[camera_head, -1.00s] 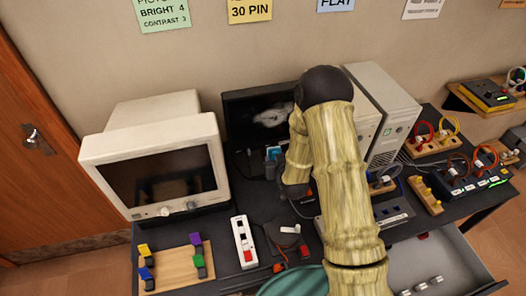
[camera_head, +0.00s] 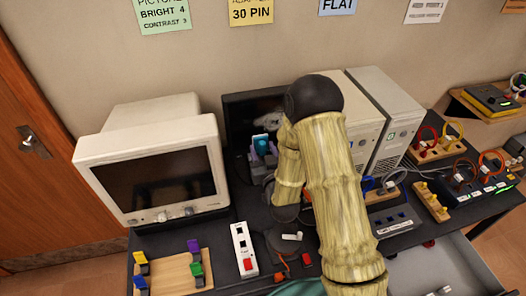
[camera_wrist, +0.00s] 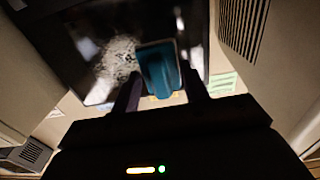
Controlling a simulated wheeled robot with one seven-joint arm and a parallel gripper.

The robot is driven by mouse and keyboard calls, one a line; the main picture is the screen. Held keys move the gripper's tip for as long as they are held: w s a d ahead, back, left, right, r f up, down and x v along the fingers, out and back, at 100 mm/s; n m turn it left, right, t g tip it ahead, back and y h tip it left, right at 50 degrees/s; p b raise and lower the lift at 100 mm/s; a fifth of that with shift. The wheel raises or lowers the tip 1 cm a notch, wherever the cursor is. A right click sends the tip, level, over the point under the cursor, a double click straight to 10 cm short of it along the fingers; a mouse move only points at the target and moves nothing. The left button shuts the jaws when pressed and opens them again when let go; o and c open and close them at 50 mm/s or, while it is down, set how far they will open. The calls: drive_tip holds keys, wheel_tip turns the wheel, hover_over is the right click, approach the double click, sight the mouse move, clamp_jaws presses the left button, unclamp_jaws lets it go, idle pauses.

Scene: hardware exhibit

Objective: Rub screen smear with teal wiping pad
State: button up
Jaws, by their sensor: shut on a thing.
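The teal wiping pad (camera_head: 261,141) is held upright between the fingers of my gripper (camera_head: 262,155). In the wrist view the pad (camera_wrist: 159,68) sits between the two dark fingertips (camera_wrist: 161,92). The dark flat screen (camera_head: 235,108) stands behind it against the wall. A pale grey smear (camera_head: 269,121) shows on the screen; in the wrist view the smear (camera_wrist: 115,62) lies just left of the pad, with fainter marks to its right. I cannot tell whether the pad touches the glass. My arm hides the screen's right part in the head view.
A beige monitor (camera_head: 155,172) stands close on the left, and pale computer towers (camera_head: 385,120) on the right. A white power strip (camera_head: 243,248) and a wooden board with coloured clips (camera_head: 172,275) lie in front. An open drawer (camera_head: 440,268) juts out at lower right.

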sight(276, 122)
drive_tip(key=p+x, duration=0.1)
drive_tip(key=x, duration=0.4)
drive_tip(key=shift+w+a+p, duration=0.1)
drive_tip(key=shift+w+p, duration=0.25)
drive_tip(key=shift+b+x, duration=0.35)
drive_tip(key=shift+x, duration=0.7)
idle(0.8)
drive_tip(key=shift+w+d+f+b, duration=0.15)
drive_tip(key=shift+d+b, duration=0.1)
drive_tip(key=shift+d, duration=0.4)
drive_tip(key=shift+w+d+r+b, duration=0.1)
drive_tip(key=shift+d+b, duration=0.2)
drive_tip(key=shift+d, duration=0.3)
drive_tip(key=shift+w+d+f+b, duration=0.15)
drive_tip(key=shift+d+b, duration=0.1)
drive_tip(key=shift+d, duration=0.4)
drive_tip(key=shift+r, duration=0.15)
drive_tip(key=shift+w+d+b, duration=0.25)
drive_tip(key=shift+d, duration=0.35)
drive_tip(key=shift+w+d+b, duration=0.2)
drive_tip(key=shift+d, duration=0.4)
drive_tip(key=shift+w+d+b, duration=0.25)
drive_tip(key=shift+d, duration=0.35)
